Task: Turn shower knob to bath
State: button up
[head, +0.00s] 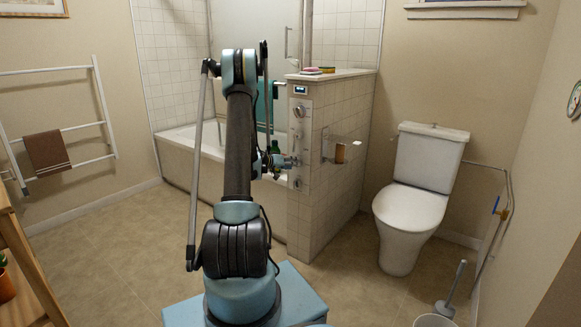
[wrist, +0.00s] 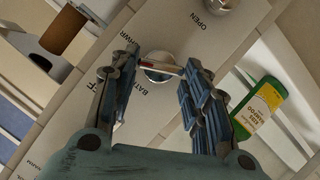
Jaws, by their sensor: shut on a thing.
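The shower knob (wrist: 158,62) is a round chrome knob with a red-marked handle. It is on a pale panel (wrist: 105,92) printed with BATH and SHWR, tilted in the wrist view. My gripper (wrist: 162,72) has its two ribbed fingers on either side of the knob's handle and is shut on it. The fingers hide part of the knob, and I cannot tell exactly which label its handle points to. In the head view my gripper (head: 290,161) is at the panel (head: 301,130) on the end of the tiled half wall; the knob itself is hidden there.
Another chrome knob (wrist: 218,3) sits beside the word OPEN. A green shampoo bottle (wrist: 260,105) stands close to my right finger. The bathtub (head: 180,150) is behind, the toilet (head: 412,205) at right.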

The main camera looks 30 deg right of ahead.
jog(key=n+g+h, duration=0.1)
jog(key=n, duration=0.2)
jog(key=f+n+g+h, duration=0.1)
jog(key=n, duration=0.2)
jog(key=w+n+h, duration=0.1)
jog(key=n+h, duration=0.1)
jog(key=n, duration=0.1)
jog(key=shift+a+f+g, duration=0.2)
jog(key=shift+a+g, duration=0.05)
jog(key=shift+g, duration=0.15)
jog(key=shift+n, duration=0.3)
jog(key=o, duration=1.1)
jog(key=shift+f, duration=0.1)
jog(key=shift+c, duration=0.2)
jog(key=a, duration=1.2)
